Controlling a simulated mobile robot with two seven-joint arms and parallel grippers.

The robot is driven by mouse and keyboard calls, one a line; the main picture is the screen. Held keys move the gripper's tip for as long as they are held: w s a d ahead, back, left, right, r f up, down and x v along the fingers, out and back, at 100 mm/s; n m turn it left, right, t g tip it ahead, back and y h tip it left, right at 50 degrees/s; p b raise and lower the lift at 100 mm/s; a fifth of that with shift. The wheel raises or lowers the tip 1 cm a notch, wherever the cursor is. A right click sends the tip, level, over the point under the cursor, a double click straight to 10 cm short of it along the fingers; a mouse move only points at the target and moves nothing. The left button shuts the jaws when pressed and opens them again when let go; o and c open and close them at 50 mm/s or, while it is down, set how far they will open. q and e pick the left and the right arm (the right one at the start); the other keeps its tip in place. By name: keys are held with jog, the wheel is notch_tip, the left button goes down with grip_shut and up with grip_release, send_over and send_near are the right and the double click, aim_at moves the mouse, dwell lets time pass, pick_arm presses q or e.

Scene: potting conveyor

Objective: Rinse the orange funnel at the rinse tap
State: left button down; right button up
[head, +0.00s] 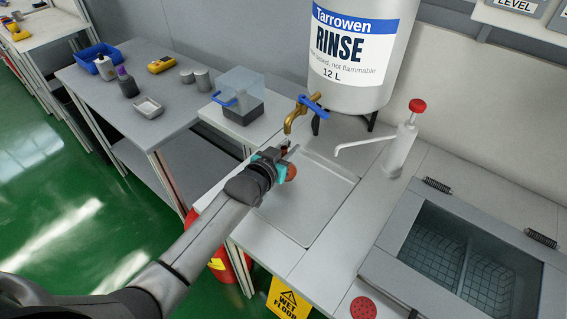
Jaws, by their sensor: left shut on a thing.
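My left gripper (284,160) reaches in over the left part of the shallow sink tray (318,206), below the tap and slightly toward me. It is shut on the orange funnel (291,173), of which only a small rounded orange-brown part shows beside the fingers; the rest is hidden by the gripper. The brass rinse tap (293,119) with a blue lever (313,106) sits at the foot of the white rinse tank (352,50). I cannot make out any water running from it. My right gripper is not in view.
A white pump with a red knob (417,105) stands right of the sink, its spout reaching left. A lidded basin (470,255) lies at front right. A clear box (240,92) stands left of the tap. A yellow wet-floor sign (288,300) is below the front edge.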

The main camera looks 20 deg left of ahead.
pick_arm(q)
jog(key=shift+s, duration=0.1)
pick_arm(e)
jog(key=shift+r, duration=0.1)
pick_arm(q)
jog(key=s+d+p, duration=0.4)
jog(key=s, duration=0.2)
jog(key=shift+s+d+p, duration=0.15)
jog(key=shift+s+p, duration=0.15)
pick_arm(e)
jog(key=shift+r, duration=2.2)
pick_arm(q)
jog(key=s+d+r+p, duration=0.2)
jog(key=s+r+p, duration=0.2)
jog(key=p, duration=0.2)
jog(key=shift+d, duration=0.4)
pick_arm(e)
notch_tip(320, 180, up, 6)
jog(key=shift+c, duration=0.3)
